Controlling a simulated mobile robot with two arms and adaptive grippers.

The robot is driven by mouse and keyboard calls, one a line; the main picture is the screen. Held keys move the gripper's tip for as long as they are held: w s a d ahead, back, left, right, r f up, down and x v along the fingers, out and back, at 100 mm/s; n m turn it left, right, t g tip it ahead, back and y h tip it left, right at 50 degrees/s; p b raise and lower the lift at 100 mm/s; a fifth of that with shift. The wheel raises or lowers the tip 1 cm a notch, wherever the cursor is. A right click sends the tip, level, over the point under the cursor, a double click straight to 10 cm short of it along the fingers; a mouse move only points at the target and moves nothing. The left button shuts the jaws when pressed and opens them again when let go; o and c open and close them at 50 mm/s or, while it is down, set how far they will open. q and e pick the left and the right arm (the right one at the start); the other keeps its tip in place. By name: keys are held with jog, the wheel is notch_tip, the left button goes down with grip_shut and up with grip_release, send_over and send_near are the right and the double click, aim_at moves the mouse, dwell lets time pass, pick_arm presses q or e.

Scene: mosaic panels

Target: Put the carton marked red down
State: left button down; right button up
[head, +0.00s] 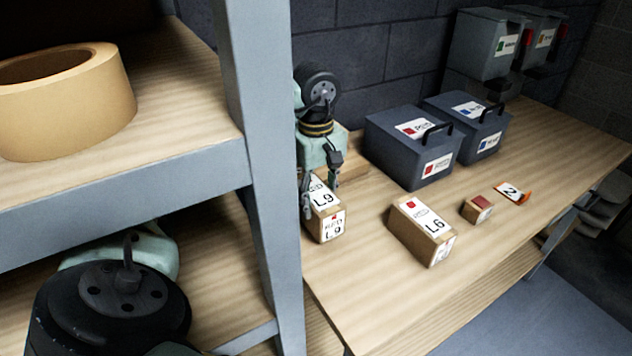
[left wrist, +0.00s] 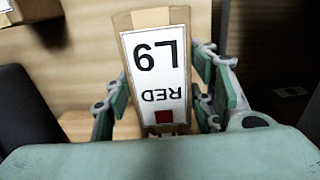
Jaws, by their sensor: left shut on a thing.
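The carton marked RED, L9 (head: 327,223), is a brown box with white labels at the left end of the workbench in the head view. My left gripper (head: 320,188) reaches down over it and is shut on it. In the left wrist view the carton (left wrist: 157,75) shows its label upside down, with a red square, between the two fingers (left wrist: 165,108). The carton looks upright and at or very near the bench top; I cannot tell if it touches. My right gripper is not in view.
A second carton, L6 (head: 420,228), stands to the right, then a small red-topped box (head: 477,209) and a card marked 2 (head: 512,192). Two dark lidded bins (head: 385,140) stand behind. A grey shelf post (head: 262,170) rises close left. The bench front (head: 365,300) is clear.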

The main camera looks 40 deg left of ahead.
pick_arm(q)
notch_tip(320, 180, down, 3)
jog(key=shift+f+p, duration=0.1)
jog(key=shift+p, duration=0.2)
jog(key=shift+f, duration=0.15)
jog(key=shift+f, duration=0.2)
jog(key=c, duration=0.8)
grip_release()
jog(key=shift+o, duration=0.2)
